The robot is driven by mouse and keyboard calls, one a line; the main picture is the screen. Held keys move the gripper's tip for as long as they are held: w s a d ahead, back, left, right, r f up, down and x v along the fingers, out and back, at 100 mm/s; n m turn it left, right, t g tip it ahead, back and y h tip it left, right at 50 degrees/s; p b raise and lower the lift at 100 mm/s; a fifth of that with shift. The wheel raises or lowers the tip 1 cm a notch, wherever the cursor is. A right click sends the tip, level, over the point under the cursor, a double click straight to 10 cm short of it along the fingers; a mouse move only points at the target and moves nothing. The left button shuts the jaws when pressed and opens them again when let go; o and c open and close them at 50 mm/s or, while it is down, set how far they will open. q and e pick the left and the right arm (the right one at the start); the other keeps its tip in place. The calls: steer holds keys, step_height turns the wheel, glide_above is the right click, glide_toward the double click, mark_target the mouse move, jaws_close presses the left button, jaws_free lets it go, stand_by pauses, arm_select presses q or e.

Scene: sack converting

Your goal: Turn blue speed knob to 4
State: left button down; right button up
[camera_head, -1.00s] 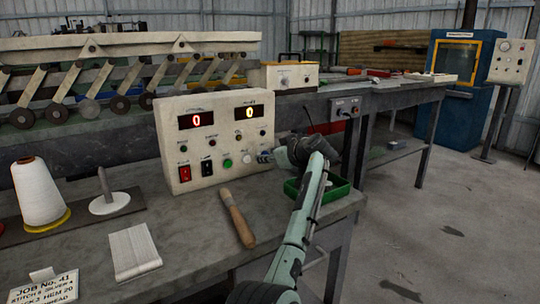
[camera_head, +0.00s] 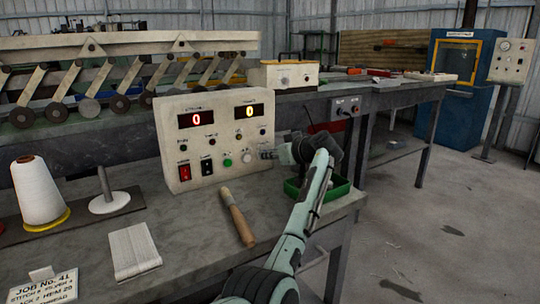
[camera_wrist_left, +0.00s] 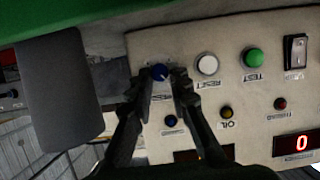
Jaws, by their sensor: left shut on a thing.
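The cream control panel (camera_head: 222,112) stands on the bench with two displays, both reading 0. My left gripper (camera_head: 266,155) reaches its lower right corner from the right. In the left wrist view the panel appears upside down, and the blue knob (camera_wrist_left: 159,72) sits between the fingertips of my left gripper (camera_wrist_left: 158,80), which is shut on it. The knob's label is partly covered by a finger, and its setting cannot be read. A second small blue part (camera_wrist_left: 171,120) lies between the fingers, farther back. In the head view the gripper hides the gripped knob. My right gripper is not in view.
A white reset button (camera_wrist_left: 207,65) and a green test button (camera_wrist_left: 253,58) are beside the gripper. A green tray (camera_head: 338,190) lies under my forearm. A wooden-handled tool (camera_head: 238,216) lies on the bench in front of the panel. A thread cone (camera_head: 38,192) stands left.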

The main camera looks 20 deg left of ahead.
arm_select(q)
steer(key=shift+w+d+f+m+g+y+b, duration=0.1)
steer(key=shift+m+g+y+b, duration=0.35)
steer(key=shift+m, duration=0.65)
steer(key=shift+w+d+m+g+y+b, duration=0.1)
steer(key=shift+m+g+y+b, duration=0.45)
steer(key=shift+m, duration=0.25)
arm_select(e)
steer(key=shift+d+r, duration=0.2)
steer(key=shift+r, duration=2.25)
arm_select(q)
steer(key=c, duration=1.4)
jaws_free()
steer(key=shift+d, duration=0.1)
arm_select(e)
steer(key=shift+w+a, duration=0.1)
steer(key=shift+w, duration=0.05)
arm_select(q)
steer(key=v, duration=1.2)
